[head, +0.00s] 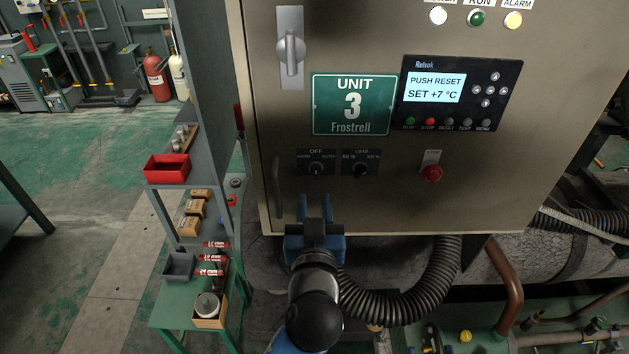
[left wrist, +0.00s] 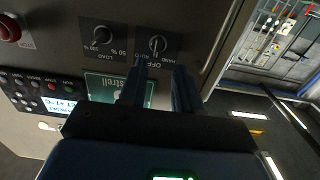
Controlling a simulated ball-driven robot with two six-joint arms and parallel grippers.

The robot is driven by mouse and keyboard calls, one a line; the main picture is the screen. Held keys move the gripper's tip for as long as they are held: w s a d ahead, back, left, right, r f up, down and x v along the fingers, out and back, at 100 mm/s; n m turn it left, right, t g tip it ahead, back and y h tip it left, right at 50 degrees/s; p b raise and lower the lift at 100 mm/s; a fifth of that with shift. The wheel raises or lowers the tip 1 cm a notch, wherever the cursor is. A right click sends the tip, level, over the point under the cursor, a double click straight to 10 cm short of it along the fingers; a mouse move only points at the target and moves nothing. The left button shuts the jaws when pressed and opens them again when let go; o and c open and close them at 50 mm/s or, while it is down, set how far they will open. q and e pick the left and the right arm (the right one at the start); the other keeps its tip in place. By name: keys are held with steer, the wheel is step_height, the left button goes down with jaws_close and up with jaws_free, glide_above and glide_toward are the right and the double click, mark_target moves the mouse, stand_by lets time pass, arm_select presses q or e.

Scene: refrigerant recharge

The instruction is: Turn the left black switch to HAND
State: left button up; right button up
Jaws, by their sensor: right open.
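The left black switch (head: 316,170) is on the lower left of the cabinet door, under a plate marked OFF, HAND and AUTO. Its handle looks upright, in line with OFF. It also shows in the left wrist view (left wrist: 157,45), turned upside down. My left gripper (head: 316,203) is just below the switch in the head view, fingers towards the panel. In the left wrist view its two fingers (left wrist: 160,85) are apart with nothing between them, short of the switch. My right gripper is in neither view.
Right of the switch is the black LOAD knob (head: 360,170), then a red button (head: 431,173). Above are the green UNIT 3 sign (head: 352,104) and a display (head: 434,88) reading PUSH RESET, SET +7 °C. A black corrugated hose (head: 420,300) hangs below the cabinet.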

mark_target(316, 175)
arm_select(q)
steer(key=w+p, duration=0.1)
steer(key=w, duration=0.5)
steer(key=shift+w, duration=0.2)
steer(key=shift+w+d, duration=0.1)
steer(key=shift+w, duration=0.1)
steer(key=shift+c, duration=0.3)
steer(key=shift+s, duration=0.1)
jaws_close()
steer(key=shift+n+b, duration=1.1)
steer(key=shift+b, duration=0.25)
